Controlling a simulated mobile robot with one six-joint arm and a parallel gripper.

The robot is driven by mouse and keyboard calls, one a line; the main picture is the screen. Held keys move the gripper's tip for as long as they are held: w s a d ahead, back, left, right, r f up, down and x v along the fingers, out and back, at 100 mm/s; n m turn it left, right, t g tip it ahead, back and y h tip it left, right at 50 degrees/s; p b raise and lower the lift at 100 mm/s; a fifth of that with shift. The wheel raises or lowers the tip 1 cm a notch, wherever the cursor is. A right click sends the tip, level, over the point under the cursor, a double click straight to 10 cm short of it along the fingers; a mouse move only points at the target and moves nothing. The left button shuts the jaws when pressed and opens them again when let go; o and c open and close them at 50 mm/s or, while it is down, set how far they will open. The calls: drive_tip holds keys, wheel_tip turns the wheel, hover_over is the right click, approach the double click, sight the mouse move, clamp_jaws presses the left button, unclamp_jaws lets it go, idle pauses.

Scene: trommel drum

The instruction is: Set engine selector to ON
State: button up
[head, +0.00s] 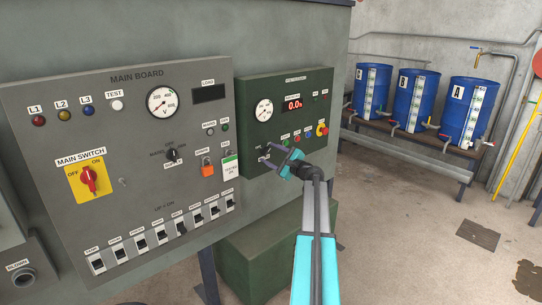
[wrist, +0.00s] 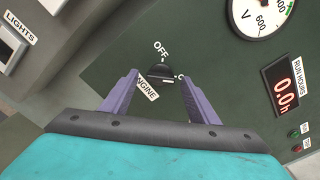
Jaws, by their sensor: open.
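The engine selector (wrist: 160,71) is a small black knob on the dark green panel, seen in the wrist view. An OFF mark is above it, and a second mark to its right is partly covered by a finger. The ENGINE label (wrist: 147,90) lies below it, partly hidden. I cannot tell for certain which mark the knob points to. My gripper (wrist: 158,77) is open, with one purple finger on each side of the knob in the picture; contact is not visible. In the head view my gripper (head: 268,154) is at the green panel's lower left and obscures the selector.
The green panel (head: 307,85) also carries a voltmeter (head: 264,109), a red run-hours display (head: 292,104) and several small buttons. The grey main board (head: 120,130) with its red main switch (head: 89,178) is to the left. Blue barrels (head: 414,102) stand on a bench at right.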

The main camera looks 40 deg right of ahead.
drive_tip(key=s+a+b, duration=0.1)
drive_tip(key=s+b, duration=0.1)
drive_tip(key=s, duration=1.1)
drive_tip(key=shift+s, duration=0.4)
